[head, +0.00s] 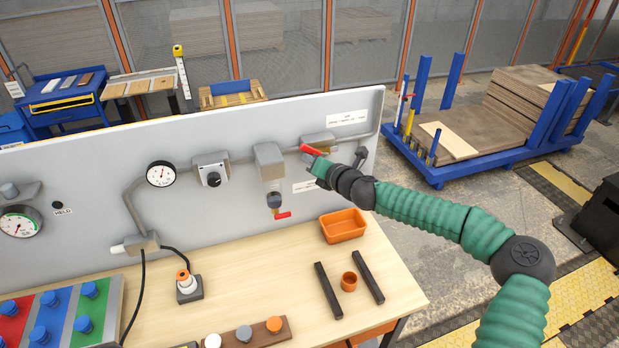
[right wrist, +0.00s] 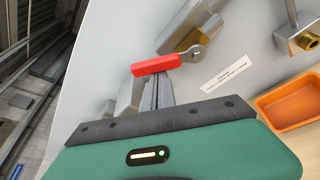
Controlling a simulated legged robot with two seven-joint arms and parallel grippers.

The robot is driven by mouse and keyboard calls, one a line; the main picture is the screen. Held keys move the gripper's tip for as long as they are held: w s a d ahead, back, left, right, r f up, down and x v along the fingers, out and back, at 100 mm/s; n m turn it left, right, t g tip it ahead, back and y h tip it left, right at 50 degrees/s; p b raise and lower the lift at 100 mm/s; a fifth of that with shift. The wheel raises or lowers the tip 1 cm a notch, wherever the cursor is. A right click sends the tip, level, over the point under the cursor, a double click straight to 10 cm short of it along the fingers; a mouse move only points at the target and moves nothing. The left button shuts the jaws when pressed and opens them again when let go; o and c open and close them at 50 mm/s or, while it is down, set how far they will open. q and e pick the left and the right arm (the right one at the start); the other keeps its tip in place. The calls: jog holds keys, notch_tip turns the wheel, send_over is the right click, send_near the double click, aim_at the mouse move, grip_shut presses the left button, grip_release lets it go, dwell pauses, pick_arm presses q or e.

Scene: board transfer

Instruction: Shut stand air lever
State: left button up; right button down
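A red lever (head: 312,150) sits on the pipe valve at the right end of the grey panel (head: 230,125), below a white label. In the right wrist view the red lever (right wrist: 156,65) lies nearly level, its pivot at its right end. My right gripper (head: 317,167) is at this lever, reaching in from the right. In the right wrist view its grey fingers (right wrist: 163,90) are close together just under the lever, seemingly touching it. The lever hides the fingertips. My left gripper is not in view.
Gauges and a knob box (head: 211,171) are further left.

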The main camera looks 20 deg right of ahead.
jog(key=m, duration=0.1)
jog(key=d+r+m+y+b, duration=0.1)
jog(key=m+b, duration=0.1)
jog(key=shift+d+r+m+t+y, duration=0.25)
jog(key=shift+r+m+t+y, duration=0.05)
jog(key=shift+r+m+t, duration=0.1)
jog(key=d+m+b, duration=0.1)
jog(key=r+m+t+b, duration=0.1)
jog(key=m, duration=0.1)
jog(key=d+m+y+b, duration=0.1)
jog(key=m, duration=0.1)
jog(key=shift+w+d+r, duration=0.1)
jog(key=shift+d+r, duration=0.25)
jog(key=shift+t, duration=0.3)
